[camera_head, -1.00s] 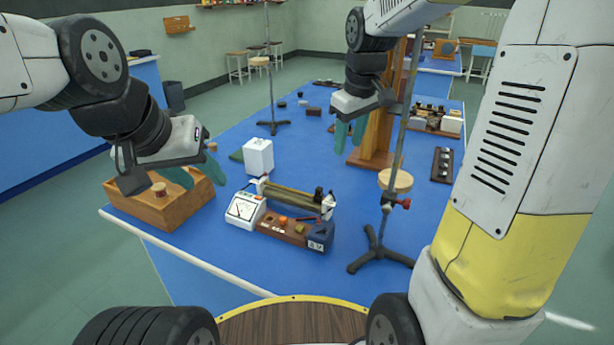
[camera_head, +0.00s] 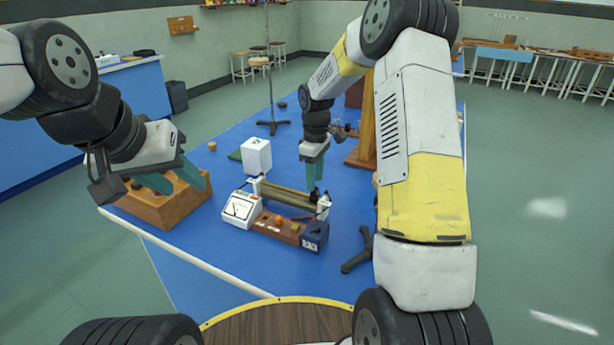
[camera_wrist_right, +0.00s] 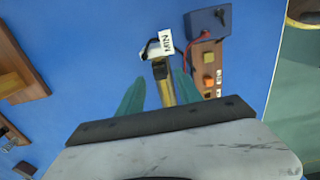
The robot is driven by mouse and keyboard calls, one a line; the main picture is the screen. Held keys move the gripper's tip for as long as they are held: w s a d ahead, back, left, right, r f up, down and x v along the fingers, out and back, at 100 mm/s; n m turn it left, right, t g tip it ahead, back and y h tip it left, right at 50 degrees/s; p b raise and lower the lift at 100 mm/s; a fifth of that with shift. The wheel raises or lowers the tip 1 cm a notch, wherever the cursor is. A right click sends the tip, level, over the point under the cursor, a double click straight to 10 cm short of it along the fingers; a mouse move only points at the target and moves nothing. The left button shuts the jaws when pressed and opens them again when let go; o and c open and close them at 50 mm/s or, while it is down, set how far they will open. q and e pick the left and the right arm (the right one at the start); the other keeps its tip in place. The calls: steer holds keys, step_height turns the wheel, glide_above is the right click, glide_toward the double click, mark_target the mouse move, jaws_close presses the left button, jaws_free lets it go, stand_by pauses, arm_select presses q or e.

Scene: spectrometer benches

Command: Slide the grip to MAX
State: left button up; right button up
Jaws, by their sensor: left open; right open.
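The sliding rheostat, a yellowish tube (camera_head: 284,199) between two white end posts, lies on the blue table in the head view. Its dark grip (camera_head: 315,196) is near the tube's right end, partly covered by my right gripper. In the right wrist view, the end post nearest the fingers carries a MIN label (camera_wrist_right: 166,42). My right gripper (camera_head: 313,187) is open and points down over that end. In the right wrist view its fingers lie either side of the tube (camera_wrist_right: 165,85); contact with the grip cannot be told. My left gripper (camera_head: 187,187) is open and empty at the left.
A white meter (camera_head: 240,209) and a wooden switch base (camera_head: 277,228) with a dark blue box (camera_head: 314,237) stand in front of the rheostat. A white block (camera_head: 257,156) is behind it. A wooden box (camera_head: 165,208) is below my left gripper. A stand foot (camera_head: 358,253) is at right.

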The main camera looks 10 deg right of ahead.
mark_target(315, 195)
steer(key=shift+f, duration=1.6)
jaws_close()
